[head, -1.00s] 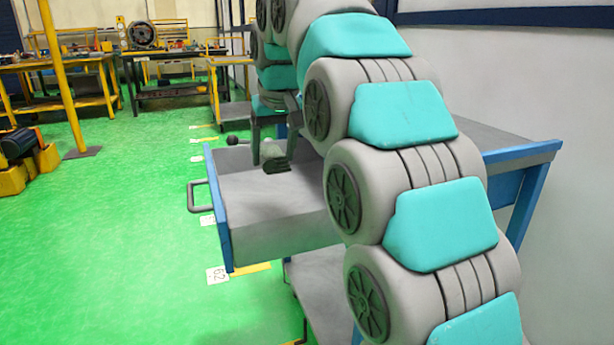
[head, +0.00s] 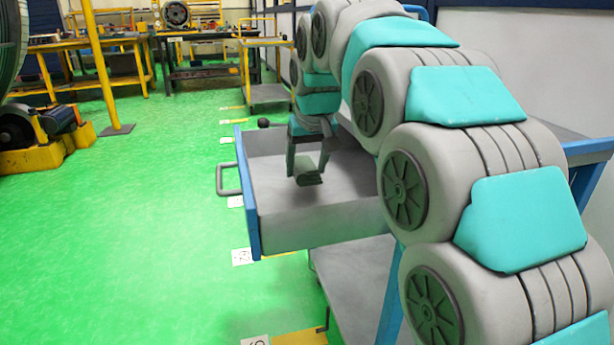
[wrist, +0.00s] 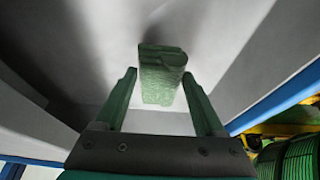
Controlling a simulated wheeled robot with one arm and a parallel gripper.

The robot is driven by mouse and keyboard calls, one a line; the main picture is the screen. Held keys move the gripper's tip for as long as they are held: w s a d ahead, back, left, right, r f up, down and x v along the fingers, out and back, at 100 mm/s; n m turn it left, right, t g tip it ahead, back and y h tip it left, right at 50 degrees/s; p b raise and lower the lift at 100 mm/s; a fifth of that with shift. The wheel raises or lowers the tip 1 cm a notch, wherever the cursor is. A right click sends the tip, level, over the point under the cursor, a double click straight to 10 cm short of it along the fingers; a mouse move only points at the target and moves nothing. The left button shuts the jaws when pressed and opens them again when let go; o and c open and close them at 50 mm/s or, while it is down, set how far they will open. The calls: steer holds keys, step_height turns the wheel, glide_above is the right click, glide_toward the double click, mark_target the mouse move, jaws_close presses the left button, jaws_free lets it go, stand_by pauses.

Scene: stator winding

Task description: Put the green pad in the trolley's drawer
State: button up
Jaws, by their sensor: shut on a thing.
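My gripper (head: 308,165) is shut on the green pad (head: 309,177), a small dark green block. It holds the pad over the open drawer (head: 325,222) of the blue and grey trolley (head: 585,150). In the wrist view, the pad (wrist: 162,75) shows at the fingertips, with the drawer's grey inside behind it. I cannot tell whether the pad touches the drawer floor. My arm hides part of the trolley top and the drawer's right end.
The drawer's handle (head: 228,180) sticks out to the left, and a black ball (head: 263,122) shows at its far corner. A lower shelf (head: 345,275) lies under the drawer.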

steer(key=shift+f, duration=1.35)
steer(key=shift+f, duration=0.1)
steer(key=o, duration=1.3)
steer(key=shift+r, duration=0.35)
steer(key=v, duration=1.1)
steer(key=shift+s+r, duration=0.25)
steer(key=shift+d, duration=0.1)
